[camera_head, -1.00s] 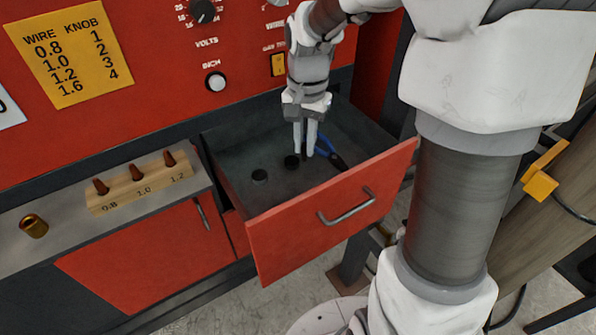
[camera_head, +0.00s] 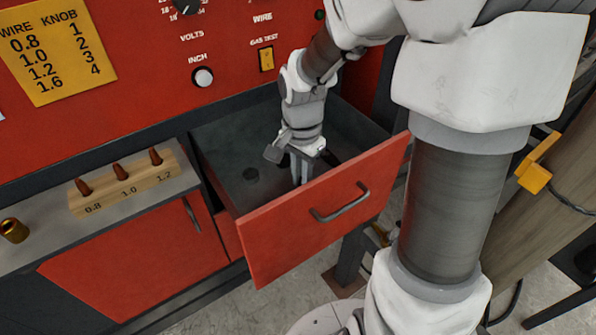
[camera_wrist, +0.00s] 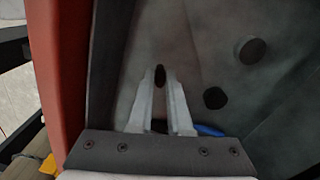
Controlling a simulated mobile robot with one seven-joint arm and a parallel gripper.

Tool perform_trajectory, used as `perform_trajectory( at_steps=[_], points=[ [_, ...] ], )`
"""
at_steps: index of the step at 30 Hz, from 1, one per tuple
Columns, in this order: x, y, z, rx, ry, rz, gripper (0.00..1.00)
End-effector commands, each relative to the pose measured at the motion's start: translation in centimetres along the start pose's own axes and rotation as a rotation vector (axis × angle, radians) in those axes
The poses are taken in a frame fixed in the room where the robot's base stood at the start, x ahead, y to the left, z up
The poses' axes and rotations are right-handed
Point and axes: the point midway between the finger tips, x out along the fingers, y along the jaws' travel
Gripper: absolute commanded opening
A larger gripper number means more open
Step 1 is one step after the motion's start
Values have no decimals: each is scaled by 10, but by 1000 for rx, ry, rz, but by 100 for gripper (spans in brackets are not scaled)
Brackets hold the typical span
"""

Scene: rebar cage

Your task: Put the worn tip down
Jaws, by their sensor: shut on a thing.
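My gripper (camera_head: 301,178) reaches down into the open drawer (camera_head: 222,178), close behind its red front panel. In the wrist view my gripper (camera_wrist: 160,82) is shut on a small dark piece, the worn tip (camera_wrist: 160,72), whose end shows between the fingertips. The drawer floor (camera_wrist: 200,65) lies beyond it. I cannot tell whether the tip touches the floor. In the head view the tip is hidden by the fingers.
A black disc (camera_head: 251,174) lies in the drawer. A second disc (camera_wrist: 214,98) and a blue handle (camera_wrist: 208,130) show in the wrist view. Three copper tips stand in a wooden block (camera_head: 130,182) on the ledge. A brass nozzle (camera_head: 14,230) stands at far left.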

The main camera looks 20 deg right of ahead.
Motion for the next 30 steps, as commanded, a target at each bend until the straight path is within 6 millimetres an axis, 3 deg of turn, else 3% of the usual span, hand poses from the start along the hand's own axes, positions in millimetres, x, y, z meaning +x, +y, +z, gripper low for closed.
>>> perform_trajectory(
  at_steps=[14,15,19,30],
  points=[
    [12,0,0,-1,1,-1,0],
    [10,0,0,-1,1,-1,24],
    [10,0,0,-1,1,-1,47],
    [6,0,0,-1,1,-1,47]
  ],
)
